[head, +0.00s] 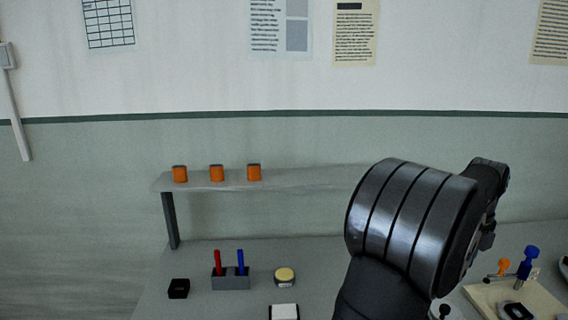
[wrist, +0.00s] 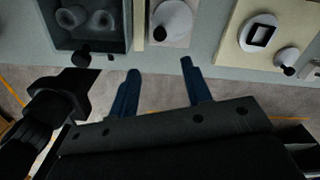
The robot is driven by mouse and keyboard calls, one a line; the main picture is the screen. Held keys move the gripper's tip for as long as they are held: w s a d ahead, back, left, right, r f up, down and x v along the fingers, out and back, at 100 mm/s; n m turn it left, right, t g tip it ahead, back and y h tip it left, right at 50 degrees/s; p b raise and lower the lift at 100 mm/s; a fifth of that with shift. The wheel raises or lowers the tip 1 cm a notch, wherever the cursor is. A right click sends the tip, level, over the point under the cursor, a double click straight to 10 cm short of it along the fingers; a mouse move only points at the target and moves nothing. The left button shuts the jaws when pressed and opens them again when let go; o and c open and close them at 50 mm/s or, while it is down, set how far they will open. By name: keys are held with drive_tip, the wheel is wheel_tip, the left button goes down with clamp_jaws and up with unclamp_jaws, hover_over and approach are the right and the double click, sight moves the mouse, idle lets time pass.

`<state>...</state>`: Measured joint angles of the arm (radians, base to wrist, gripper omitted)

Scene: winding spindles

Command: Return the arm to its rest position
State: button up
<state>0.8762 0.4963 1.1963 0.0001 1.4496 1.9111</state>
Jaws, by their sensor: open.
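My arm (head: 415,225) fills the right middle of the head view as a bulky dark, ribbed shape. It hides part of the bench behind it, and my gripper's fingers cannot be made out there. In the wrist view my gripper (wrist: 159,67) shows two dark blue fingers spread well apart. Nothing is between them. They point toward the bench's edge, with floor showing beneath them.
A beige board (head: 520,299) with blue and orange upright parts lies at right. A dark bin (wrist: 88,48) stands at the bench edge. Left are a red-and-blue pen holder (head: 230,283), a yellow-topped tin (head: 285,275) and a shelf (head: 300,180) with three orange pieces.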

wheel_tip(320, 180, down, 15)
drive_tip(key=shift+r, duration=0.1)
idle(0.3)
